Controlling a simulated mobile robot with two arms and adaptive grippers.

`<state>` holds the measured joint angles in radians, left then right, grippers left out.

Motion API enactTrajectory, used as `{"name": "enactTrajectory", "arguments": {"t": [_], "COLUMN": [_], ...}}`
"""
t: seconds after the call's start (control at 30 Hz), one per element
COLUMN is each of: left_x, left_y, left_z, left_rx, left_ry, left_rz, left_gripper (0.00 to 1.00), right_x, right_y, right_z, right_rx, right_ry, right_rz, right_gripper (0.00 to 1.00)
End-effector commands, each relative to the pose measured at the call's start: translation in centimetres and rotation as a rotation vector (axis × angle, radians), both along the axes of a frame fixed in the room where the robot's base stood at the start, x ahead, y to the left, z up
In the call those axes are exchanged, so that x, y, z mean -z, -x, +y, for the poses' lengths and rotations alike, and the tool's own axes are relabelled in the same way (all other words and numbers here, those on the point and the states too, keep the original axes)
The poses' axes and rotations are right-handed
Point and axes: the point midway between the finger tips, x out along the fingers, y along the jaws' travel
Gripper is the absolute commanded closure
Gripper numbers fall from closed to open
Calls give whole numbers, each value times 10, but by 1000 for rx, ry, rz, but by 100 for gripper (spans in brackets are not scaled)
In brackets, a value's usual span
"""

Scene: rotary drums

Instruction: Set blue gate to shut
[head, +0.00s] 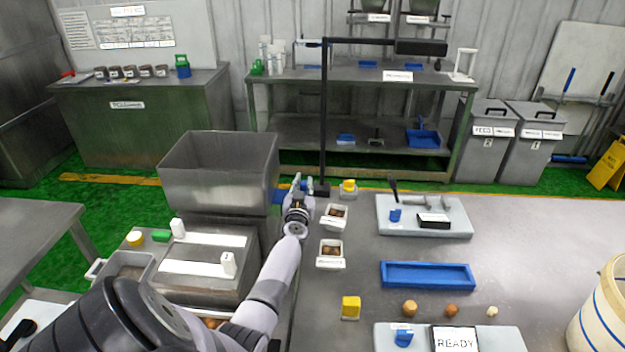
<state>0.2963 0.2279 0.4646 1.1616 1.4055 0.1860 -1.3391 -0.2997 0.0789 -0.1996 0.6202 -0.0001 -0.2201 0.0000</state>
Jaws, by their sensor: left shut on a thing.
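The blue gate (279,196) is a small blue piece at the right side of the grey metal hopper (215,187), low near its front corner. My left gripper (304,184) reaches up from the bottom of the head view and is shut on the blue gate's right end. The fingers hide part of the gate, so I cannot tell exactly how far it is slid. My right gripper is not in view.
A black post (323,120) stands just behind my left gripper. Small white trays (331,254) of brown pieces sit to its right.

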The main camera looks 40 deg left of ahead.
Motion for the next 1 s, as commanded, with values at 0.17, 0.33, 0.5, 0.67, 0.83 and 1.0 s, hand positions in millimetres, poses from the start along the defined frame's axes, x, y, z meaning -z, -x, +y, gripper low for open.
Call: {"name": "enactTrajectory", "arguments": {"t": [0.17,0.33,0.5,0.67,0.83,1.0], "left_x": [1,1,1,1,0,2], "left_y": [3,3,2,2,2,10], "left_z": [4,4,3,2,1,-9], "left_rx": [-10,-11,-9,-7,-6,-4], "left_ry": [0,-1,-1,0,1,7], "left_rz": [0,1,-1,0,-1,-3], "left_gripper": [100,75,64,62,62,62], "right_x": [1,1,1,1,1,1], "right_y": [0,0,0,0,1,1], "right_z": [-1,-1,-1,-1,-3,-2], "right_rx": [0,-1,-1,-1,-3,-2], "right_ry": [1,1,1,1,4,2], "right_rz": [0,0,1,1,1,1], "right_gripper": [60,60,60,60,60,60]}}
